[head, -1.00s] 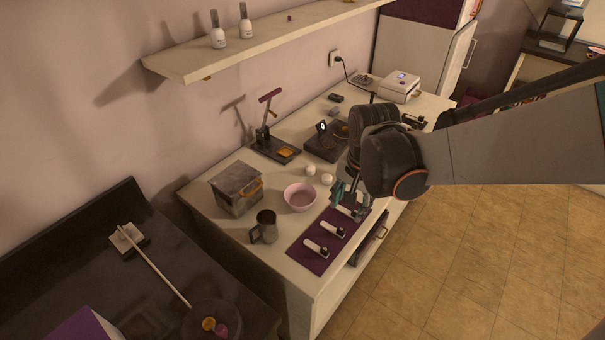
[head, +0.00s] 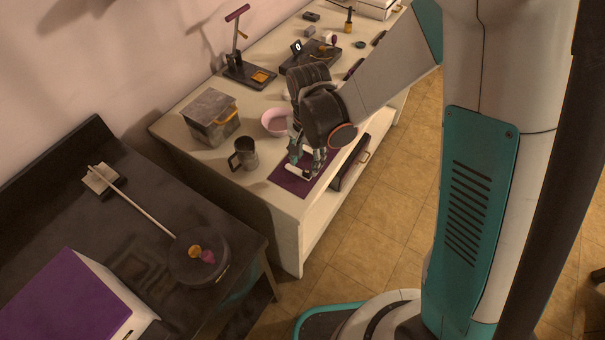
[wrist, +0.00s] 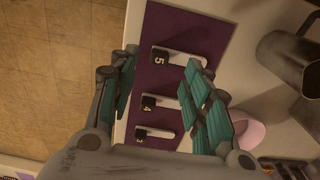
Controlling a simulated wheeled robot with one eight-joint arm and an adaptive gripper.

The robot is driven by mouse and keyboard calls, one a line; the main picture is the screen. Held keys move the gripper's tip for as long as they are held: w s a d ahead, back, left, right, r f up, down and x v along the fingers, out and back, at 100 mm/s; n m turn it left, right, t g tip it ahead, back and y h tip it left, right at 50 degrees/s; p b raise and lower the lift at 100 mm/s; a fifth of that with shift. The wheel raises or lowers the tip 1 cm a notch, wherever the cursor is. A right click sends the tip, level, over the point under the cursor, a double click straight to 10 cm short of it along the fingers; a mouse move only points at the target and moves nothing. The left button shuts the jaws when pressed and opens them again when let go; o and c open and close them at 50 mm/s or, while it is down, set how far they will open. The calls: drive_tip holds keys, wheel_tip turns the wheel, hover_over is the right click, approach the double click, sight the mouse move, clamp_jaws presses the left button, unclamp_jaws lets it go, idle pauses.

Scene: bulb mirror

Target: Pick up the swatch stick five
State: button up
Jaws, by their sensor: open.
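Swatch stick five (wrist: 183,57) is a pale stick with a black end marked 5, lying on the purple mat (wrist: 187,25). In the wrist view it is the top one in a row with stick 4 (wrist: 162,102) and a third stick (wrist: 155,133). My gripper (wrist: 158,70) is open and empty, its teal fingers spread on either side over the stick's end. In the head view my gripper (head: 305,160) points down at the near part of the mat, with stick five (head: 297,171) showing beneath it. Whether the fingers touch it, I cannot tell.
A metal mug (head: 244,155), a pink bowl (head: 274,122) and a grey lidded box (head: 210,116) stand left of the mat on the white counter. The mug also shows in the wrist view (wrist: 285,62). Open floor lies right of the counter.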

sight(307, 171)
wheel_tip(307, 171, down, 5)
drive_tip(key=b, duration=0.2)
drive_tip(key=shift+f+b, duration=0.15)
drive_tip(key=shift+b, duration=0.2)
drive_tip(key=c, duration=0.8)
